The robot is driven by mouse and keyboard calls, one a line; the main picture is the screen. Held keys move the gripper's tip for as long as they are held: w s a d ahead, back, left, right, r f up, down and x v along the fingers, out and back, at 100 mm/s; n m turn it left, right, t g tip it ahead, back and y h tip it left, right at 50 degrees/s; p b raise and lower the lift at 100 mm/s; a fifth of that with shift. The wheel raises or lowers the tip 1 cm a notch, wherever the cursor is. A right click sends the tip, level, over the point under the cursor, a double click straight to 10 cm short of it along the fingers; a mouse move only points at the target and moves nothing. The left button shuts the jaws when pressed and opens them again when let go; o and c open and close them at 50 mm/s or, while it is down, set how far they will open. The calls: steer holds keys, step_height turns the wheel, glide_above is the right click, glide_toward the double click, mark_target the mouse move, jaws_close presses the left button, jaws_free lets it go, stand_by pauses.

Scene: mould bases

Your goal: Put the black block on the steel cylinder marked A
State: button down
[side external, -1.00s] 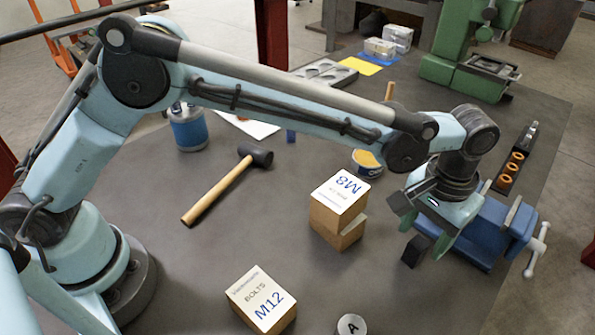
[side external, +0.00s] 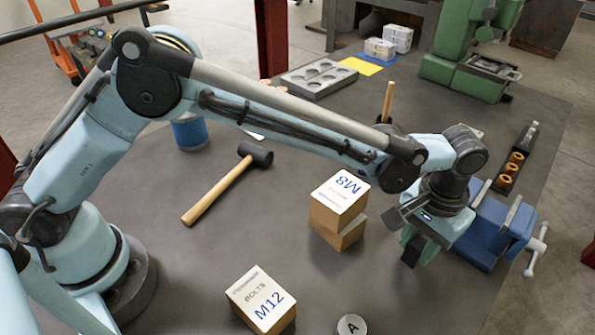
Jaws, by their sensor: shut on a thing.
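The steel cylinder marked A (side external: 351,325) stands at the bottom edge of the side view. Its round top with the letter A faces up, and its lower part is cut off by the frame. My gripper (side external: 416,244) is at the right of the table, pointing down between the M8 boxes and the blue vise. It is shut on the black block (side external: 425,253), which is partly hidden by the fingers and the wrist. The gripper is farther back and to the right of the cylinder, apart from it. I cannot tell exactly how high the block is above the table.
Two stacked boxes, the top one marked M8 (side external: 340,193), stand left of my gripper. A box marked M12 (side external: 258,300) is left of the cylinder. The blue vise (side external: 490,235) is close on the right. A mallet (side external: 215,190) lies at left. Table between gripper and cylinder looks clear.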

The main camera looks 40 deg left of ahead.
mark_target(420, 242)
steer(key=shift+r, duration=0.1)
steer(key=shift+r, duration=0.55)
step_height(420, 242, up, 3)
steer(key=shift+f, duration=0.1)
steer(key=s+r+n, duration=0.1)
steer(key=s+r, duration=0.3)
steer(key=s, duration=0.5)
steer(key=s+r+n, duration=0.1)
steer(key=s+r, duration=0.3)
steer(key=s, duration=0.5)
steer(key=shift+f, duration=3.75)
steer(key=shift+f, duration=0.15)
steer(key=c, duration=0.8)
jaws_free()
steer(key=shift+o, duration=0.2)
